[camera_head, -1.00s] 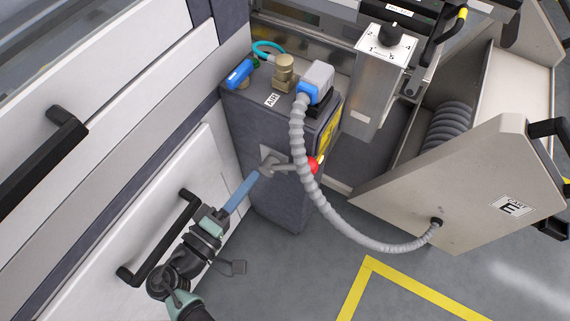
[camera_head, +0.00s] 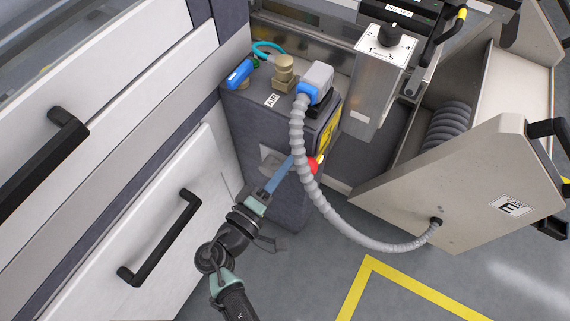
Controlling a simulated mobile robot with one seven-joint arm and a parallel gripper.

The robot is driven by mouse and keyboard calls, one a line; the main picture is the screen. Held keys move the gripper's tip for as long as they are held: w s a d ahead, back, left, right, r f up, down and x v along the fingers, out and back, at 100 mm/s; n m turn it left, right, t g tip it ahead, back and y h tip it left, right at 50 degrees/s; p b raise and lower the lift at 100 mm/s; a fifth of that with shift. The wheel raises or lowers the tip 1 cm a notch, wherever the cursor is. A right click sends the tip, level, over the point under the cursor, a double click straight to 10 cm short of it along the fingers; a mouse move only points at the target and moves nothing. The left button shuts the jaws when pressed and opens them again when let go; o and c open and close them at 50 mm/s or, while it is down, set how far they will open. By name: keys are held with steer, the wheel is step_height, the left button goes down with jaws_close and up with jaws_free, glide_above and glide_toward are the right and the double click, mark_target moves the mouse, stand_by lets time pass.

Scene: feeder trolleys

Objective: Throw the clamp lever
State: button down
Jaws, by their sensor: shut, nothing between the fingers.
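The clamp lever sits on the front of the dark grey post (camera_head: 285,215). Its red knob (camera_head: 312,166) shows beside the grey hose, partly hidden by it. The lever's metal arm is hidden behind my fingers; its mounting plate (camera_head: 268,157) shows left of them. My gripper (camera_head: 289,162) is shut, its long blue fingers pointing up and right, with the tips over the lever arm just left of the red knob. I cannot tell whether the tips touch the lever.
The ribbed grey hose (camera_head: 300,150) runs from the blue-collared plug (camera_head: 317,78) past the knob to the beige trolley (camera_head: 440,185). White panels with black handles (camera_head: 160,238) stand at left. Open floor with a yellow line (camera_head: 360,285) lies below right.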

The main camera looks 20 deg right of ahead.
steer(key=shift+f, duration=0.15)
steer(key=shift+s+d+f+m+b, duration=0.2)
steer(key=shift+s+m+b, duration=0.15)
steer(key=shift+b, duration=0.25)
steer(key=shift+d+f, duration=0.1)
steer(key=s+d+f+m+b, duration=0.1)
steer(key=f+m+b, duration=0.6)
steer(key=b, duration=0.8)
steer(key=s+d+f+m+b, duration=0.1)
steer(key=f+m+b, duration=0.6)
steer(key=b, duration=0.9)
steer(key=shift+s+d+f+m+t+y, duration=0.3)
steer(key=shift+s+f+m+y, duration=0.1)
steer(key=shift+s+m, duration=0.2)
steer(key=shift+a, duration=0.1)
steer(key=shift+r, duration=0.15)
